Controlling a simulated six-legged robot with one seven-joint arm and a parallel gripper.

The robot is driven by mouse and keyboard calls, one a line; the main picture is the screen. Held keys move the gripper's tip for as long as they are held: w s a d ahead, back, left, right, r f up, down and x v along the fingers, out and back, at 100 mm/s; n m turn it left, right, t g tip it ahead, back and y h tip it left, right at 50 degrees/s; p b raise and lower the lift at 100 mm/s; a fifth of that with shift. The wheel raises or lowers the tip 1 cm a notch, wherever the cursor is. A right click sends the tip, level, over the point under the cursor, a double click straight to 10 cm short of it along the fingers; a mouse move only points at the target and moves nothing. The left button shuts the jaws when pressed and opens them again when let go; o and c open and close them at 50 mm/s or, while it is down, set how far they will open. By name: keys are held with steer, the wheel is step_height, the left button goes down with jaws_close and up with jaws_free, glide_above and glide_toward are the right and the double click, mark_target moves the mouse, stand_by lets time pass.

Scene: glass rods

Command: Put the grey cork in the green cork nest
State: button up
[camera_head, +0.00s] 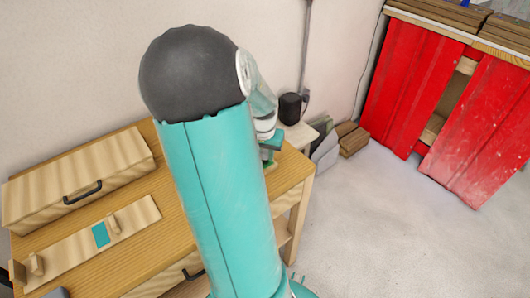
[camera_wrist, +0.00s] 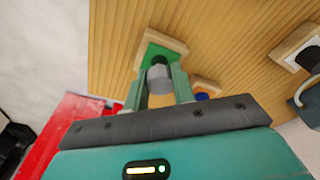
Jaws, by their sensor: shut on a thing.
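The grey cork (camera_wrist: 159,75) is between the two fingers of my gripper (camera_wrist: 159,88), which is shut on it. The green cork nest (camera_wrist: 152,51) is a green square on a small wooden block, just beyond the cork in the wrist view. The cork overlaps a dark patch at the middle of the green square. I cannot tell whether the cork touches the nest or is held above it. In the head view my arm hides most of this area, and my gripper (camera_head: 270,150) shows only in part at the table's right end. The cork is not discernible there.
A wooden block with a blue spot (camera_wrist: 202,96) lies beside the right finger. A wooden block with a white face (camera_wrist: 290,58) and dark piece is at right. On the table (camera_head: 170,218) are a handled wooden box (camera_head: 80,170) and a board with a teal square (camera_head: 101,235).

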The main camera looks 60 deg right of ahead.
steer(key=shift+f, duration=0.75)
steer(key=shift+r, duration=0.85)
steer(key=shift+f, duration=0.8)
stand_by(0.8)
steer(key=o, duration=0.7)
steer(key=shift+c, duration=0.2)
steer(key=shift+r, duration=0.1)
step_height(320, 180, up, 11)
steer(key=a, duration=0.1)
steer(key=shift+s+a, duration=0.15)
steer(key=shift+a, duration=0.15)
steer(key=shift+f, duration=0.2)
stand_by(0.6)
